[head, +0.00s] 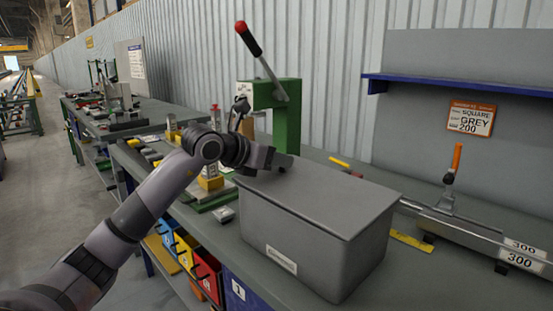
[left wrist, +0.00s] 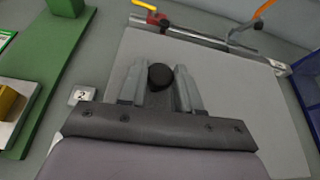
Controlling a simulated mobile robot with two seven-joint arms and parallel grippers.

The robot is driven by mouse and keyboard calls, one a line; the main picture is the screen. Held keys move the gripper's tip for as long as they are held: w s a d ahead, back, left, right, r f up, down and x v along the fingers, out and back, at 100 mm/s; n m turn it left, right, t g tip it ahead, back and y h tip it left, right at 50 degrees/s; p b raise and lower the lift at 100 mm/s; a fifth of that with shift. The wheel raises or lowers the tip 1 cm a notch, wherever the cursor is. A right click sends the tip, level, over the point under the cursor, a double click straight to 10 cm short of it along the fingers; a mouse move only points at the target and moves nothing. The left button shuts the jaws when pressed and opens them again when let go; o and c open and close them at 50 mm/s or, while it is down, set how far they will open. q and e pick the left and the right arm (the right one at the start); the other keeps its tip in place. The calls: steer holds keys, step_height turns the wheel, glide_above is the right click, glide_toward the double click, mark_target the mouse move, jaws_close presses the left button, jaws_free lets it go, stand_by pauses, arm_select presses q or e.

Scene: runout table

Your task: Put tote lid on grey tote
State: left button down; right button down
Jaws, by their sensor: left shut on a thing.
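The grey tote (head: 300,240) stands on the workbench, with a small white label on its front. The flat grey tote lid (head: 335,195) lies across its top, its edges roughly in line with the tote's rim; I cannot tell if it is fully seated. In the left wrist view the lid (left wrist: 225,100) fills the middle, with a round black knob (left wrist: 160,76) on it. My left gripper (head: 283,163) is at the lid's far left part, and its fingers (left wrist: 160,88) are shut on the knob from both sides. My right gripper is not in view.
A green lever press (head: 287,120) with a red-tipped handle stands just behind the tote. A metal rail with an orange-handled clamp (head: 452,165) lies to the right. Coloured bins (head: 205,270) hang below the bench's front edge. A blue shelf (head: 460,86) is on the back wall.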

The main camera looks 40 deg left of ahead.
arm_select(q)
steer(key=shift+f, duration=0.1)
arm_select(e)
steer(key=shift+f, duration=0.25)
arm_select(q)
steer(key=c, duration=0.7)
jaws_free()
steer(key=shift+f, duration=0.1)
steer(key=b+v, duration=0.2)
steer(key=v, duration=0.4)
steer(key=shift+s+r+b, duration=0.35)
steer(key=shift+s, duration=0.2)
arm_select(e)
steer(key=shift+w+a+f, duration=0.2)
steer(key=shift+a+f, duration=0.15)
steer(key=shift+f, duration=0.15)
arm_select(q)
steer(key=shift+s, duration=0.1)
